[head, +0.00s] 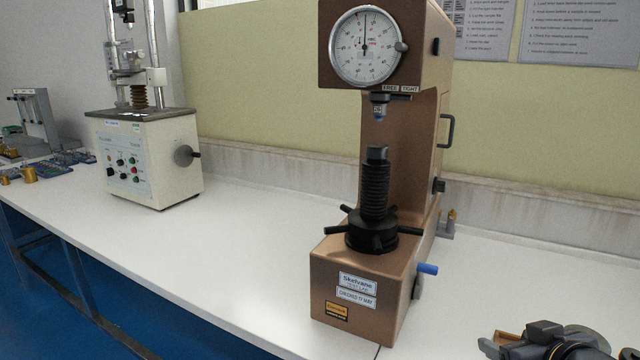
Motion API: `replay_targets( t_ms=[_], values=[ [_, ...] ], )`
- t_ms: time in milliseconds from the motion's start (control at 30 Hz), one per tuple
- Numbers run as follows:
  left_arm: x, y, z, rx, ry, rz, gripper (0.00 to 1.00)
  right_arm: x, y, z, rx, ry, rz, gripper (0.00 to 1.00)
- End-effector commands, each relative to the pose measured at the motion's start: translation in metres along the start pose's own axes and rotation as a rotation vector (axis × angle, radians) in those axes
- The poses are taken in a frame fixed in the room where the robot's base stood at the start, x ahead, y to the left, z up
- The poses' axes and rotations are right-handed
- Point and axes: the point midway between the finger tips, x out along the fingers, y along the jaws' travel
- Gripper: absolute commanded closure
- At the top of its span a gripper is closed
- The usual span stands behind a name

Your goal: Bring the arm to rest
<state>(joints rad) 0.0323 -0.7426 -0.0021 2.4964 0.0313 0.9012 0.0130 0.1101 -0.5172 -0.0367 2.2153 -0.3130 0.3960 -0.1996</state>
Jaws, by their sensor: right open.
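My right gripper (500,342) is at the bottom right corner of the head view, partly cut off by the lower edge. It is open, with nothing seen between its fingers, and it is apart from the tester. A brown hardness tester (345,278) stands upright on the white bench in the middle, with a round dial (366,46) at the top. Its black screw column (375,190) and spoked handwheel (371,232) sit below the indenter (379,108), with a gap between column and indenter. My left gripper is not in view.
A blue-tipped lever (427,268) sticks out from the tester's right side. A cream testing machine (150,160) stands at the back left, with small parts (50,168) farther left. The white bench (230,240) is clear between the machines. A wall runs behind.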

Motion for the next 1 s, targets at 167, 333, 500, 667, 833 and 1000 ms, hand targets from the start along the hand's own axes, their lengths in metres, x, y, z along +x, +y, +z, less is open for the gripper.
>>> replay_targets(
  t_ms=[167,333,500,667,833,1000],
  values=[
    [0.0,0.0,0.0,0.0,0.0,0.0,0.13,-0.024,-0.06,0.072,0.166,-0.212,-0.158,0.35],
    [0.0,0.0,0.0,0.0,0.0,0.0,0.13,-0.046,-0.102,0.121,0.264,-0.376,-0.264,0.35],
    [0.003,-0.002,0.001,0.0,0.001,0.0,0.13,-0.066,-0.135,0.164,0.332,-0.515,-0.345,0.35],
    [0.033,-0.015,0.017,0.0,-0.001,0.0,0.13,-0.044,-0.135,0.191,0.347,-0.51,-0.336,0.35],
    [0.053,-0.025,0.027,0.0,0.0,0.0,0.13,-0.031,-0.138,0.211,0.362,-0.512,-0.334,0.35],
    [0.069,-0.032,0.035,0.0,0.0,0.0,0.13,-0.02,-0.139,0.226,0.375,-0.514,-0.332,0.35]
  ],
)
